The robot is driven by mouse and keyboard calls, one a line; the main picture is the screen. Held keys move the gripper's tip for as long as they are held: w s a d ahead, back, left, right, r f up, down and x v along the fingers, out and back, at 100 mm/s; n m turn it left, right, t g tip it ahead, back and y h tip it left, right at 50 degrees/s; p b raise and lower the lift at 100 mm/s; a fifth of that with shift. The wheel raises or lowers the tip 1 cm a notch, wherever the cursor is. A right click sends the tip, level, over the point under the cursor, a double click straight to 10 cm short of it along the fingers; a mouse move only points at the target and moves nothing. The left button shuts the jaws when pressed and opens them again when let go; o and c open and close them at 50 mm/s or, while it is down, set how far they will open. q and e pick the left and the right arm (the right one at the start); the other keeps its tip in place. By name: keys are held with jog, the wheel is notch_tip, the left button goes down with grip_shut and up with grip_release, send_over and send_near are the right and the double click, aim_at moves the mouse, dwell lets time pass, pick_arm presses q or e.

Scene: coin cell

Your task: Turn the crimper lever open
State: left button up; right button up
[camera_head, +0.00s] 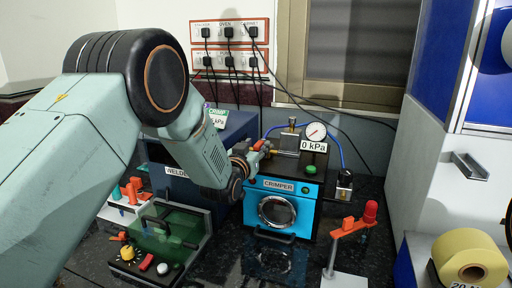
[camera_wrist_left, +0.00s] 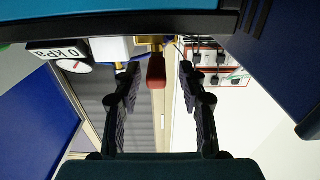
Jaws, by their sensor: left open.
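The blue crimper (camera_head: 283,203) stands on the dark bench, with a round window and a front handle. Its lever (camera_head: 262,145) shows as a small orange-red end at the upper left, partly hidden by my gripper. In the left wrist view the lever (camera_wrist_left: 156,72) has a red grip on a brass stem. My left gripper (camera_head: 249,157) is at the crimper's top left corner. In the wrist view my left gripper (camera_wrist_left: 158,66) is open, with one finger on each side of the red grip and visible gaps. My right gripper is not seen.
A gauge (camera_head: 316,131) above a 0 kPa label stands behind the crimper top. The welder (camera_head: 172,171) is close on the left, partly behind my arm. A green-covered device (camera_head: 168,226), an orange-armed stand (camera_head: 347,229) and a yellow roll (camera_head: 469,256) stand around.

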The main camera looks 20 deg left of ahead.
pick_arm(q)
jog(key=shift+w+d+f, duration=0.15)
jog(key=shift+w+d, duration=0.15)
jog(key=shift+w, duration=0.15)
jog(key=shift+s+a, duration=0.2)
jog(key=shift+a, duration=0.05)
jog(key=c, duration=0.4)
jog(key=shift+d, duration=0.1)
grip_shut()
